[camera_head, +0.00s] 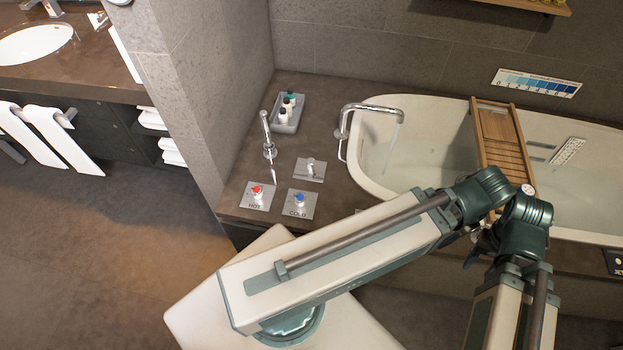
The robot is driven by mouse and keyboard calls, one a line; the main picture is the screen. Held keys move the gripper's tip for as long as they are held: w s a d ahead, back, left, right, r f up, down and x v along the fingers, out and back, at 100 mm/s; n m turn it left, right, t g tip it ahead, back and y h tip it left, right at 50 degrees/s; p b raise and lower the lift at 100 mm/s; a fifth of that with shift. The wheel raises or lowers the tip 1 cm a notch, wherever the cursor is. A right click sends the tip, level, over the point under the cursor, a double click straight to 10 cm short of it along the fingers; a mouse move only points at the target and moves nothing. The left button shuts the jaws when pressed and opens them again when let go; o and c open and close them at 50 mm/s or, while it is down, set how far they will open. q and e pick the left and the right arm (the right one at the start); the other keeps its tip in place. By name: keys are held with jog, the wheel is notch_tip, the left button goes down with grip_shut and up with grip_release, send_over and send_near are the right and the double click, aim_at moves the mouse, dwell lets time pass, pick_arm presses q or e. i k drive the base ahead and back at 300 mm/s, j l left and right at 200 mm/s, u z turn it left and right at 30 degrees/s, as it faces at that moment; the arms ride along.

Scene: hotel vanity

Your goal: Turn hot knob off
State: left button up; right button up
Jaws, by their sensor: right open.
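The hot knob (256,190), with a red top, stands on a square metal plate marked HOT at the left end of the tub deck. The cold knob (299,199), with a blue top, stands on a plate marked COLD just right of it. A chrome spout (372,108) arches over the tub, with what looks like water falling from its end. My right gripper (477,247) shows partly beside the dark green wrist joints, near the tub's front edge, far right of the hot knob. It is open; much of it is hidden by my arm. My left gripper is not in view.
A white bathtub (375,183) holds water, with a wooden caddy (503,150) across it. A hand shower (265,125) and a grey tray (289,113) of small bottles stand behind the knobs. A grey tiled wall (215,85) rises to their left.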

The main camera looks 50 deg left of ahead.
aim_at(257, 192)
jog(key=u, duration=0.45)
jog(key=j+u, duration=0.1)
jog(key=u, duration=1.2)
jog(key=i+u, duration=0.1)
jog(key=u, duration=0.35)
